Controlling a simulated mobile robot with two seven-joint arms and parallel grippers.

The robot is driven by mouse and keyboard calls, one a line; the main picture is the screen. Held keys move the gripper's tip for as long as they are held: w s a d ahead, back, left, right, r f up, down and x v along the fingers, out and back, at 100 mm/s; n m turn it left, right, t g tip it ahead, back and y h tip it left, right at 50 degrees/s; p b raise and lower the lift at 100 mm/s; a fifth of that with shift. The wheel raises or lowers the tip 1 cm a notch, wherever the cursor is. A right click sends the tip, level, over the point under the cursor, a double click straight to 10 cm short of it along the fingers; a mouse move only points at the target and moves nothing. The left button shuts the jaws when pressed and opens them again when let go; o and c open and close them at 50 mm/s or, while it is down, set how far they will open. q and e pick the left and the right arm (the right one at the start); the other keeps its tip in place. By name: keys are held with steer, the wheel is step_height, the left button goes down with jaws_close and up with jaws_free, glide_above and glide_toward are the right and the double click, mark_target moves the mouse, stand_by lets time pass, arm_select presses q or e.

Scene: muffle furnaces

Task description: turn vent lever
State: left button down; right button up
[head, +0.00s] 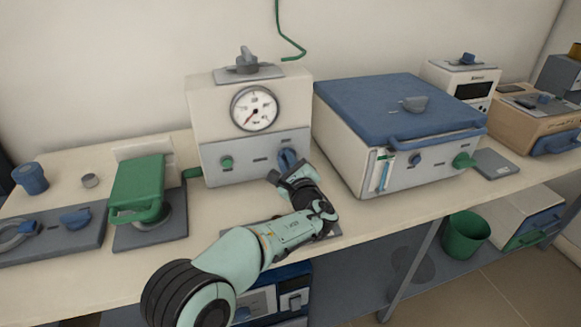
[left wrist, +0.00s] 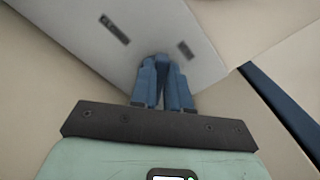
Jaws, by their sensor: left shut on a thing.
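A white and grey unit with a round dial gauge (head: 255,108) stands at the back of the bench. My left gripper (head: 288,162) reaches its lower front panel at the right side. In the left wrist view, my left gripper's blue fingers (left wrist: 163,90) are close together against the grey panel (left wrist: 160,25). They are shut on a small blue lever (left wrist: 161,59), mostly hidden between them. Its angle is hard to tell. My right gripper is not in view.
A blue-lidded furnace (head: 400,108) with a handle and green knob stands close on the right. A green-handled device (head: 138,190) is on the left. A grey lever (head: 246,62) sits on top of the gauge unit. Bench in front is partly clear.

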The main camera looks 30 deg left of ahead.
arm_select(q)
steer(key=shift+s+f+n+b, duration=0.15)
steer(key=shift+n+b, duration=0.3)
steer(key=shift+n, duration=0.55)
steer(key=shift+a+n, duration=0.1)
steer(key=shift+n, duration=0.8)
steer(key=n, duration=0.2)
steer(key=shift+s+f+n, duration=0.1)
steer(key=shift+f+n, duration=0.15)
steer(key=shift+n, duration=0.05)
steer(key=shift+a+f+n, duration=0.1)
steer(key=shift+f+n, duration=0.05)
steer(key=shift+n, duration=0.8)
steer(key=shift+f+n, duration=0.1)
steer(key=shift+n, duration=0.85)
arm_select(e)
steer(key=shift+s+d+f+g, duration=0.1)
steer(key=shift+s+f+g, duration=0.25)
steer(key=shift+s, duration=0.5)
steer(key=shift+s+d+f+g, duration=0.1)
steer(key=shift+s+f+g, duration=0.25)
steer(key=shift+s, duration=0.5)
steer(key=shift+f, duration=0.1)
arm_select(q)
steer(key=c, duration=1.1)
jaws_free()
